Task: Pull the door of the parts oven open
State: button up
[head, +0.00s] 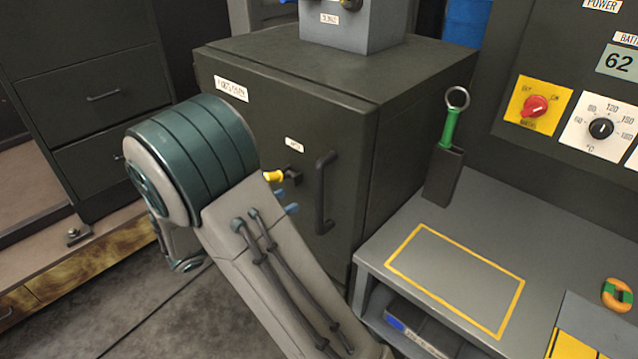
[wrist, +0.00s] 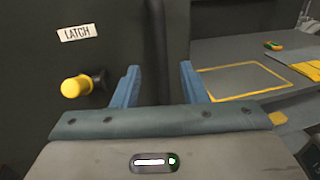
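The parts oven (head: 285,115) is a dark green-grey cabinet in the middle of the head view, its door (head: 290,120) shut. A dark upright bar handle (head: 322,195) is on the door's right side. Left of it is a latch with a yellow knob (head: 273,176), also in the wrist view (wrist: 76,87) under a LATCH label. My gripper (head: 285,201) is in front of the door, with blue fingers just below the latch in the head view. In the wrist view my gripper (wrist: 159,88) is open; a dark upright strip shows between its fingers, but whether they surround the handle is unclear.
A grey bench (head: 385,255) with a yellow-outlined area stands right of the oven. A green-handled tool (head: 449,125) stands in a dark holder there. A grey box (head: 355,28) sits on the oven. Dark drawers (head: 95,95) are at left.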

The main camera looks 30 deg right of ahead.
aim_at(319, 186)
jog(key=d, duration=0.3)
jog(key=w+d+p, duration=0.1)
jog(key=d, duration=0.6)
jog(key=shift+w+d+p, duration=0.2)
jog(key=shift+w+p, duration=0.1)
jog(key=shift+p, duration=0.05)
grip_shut()
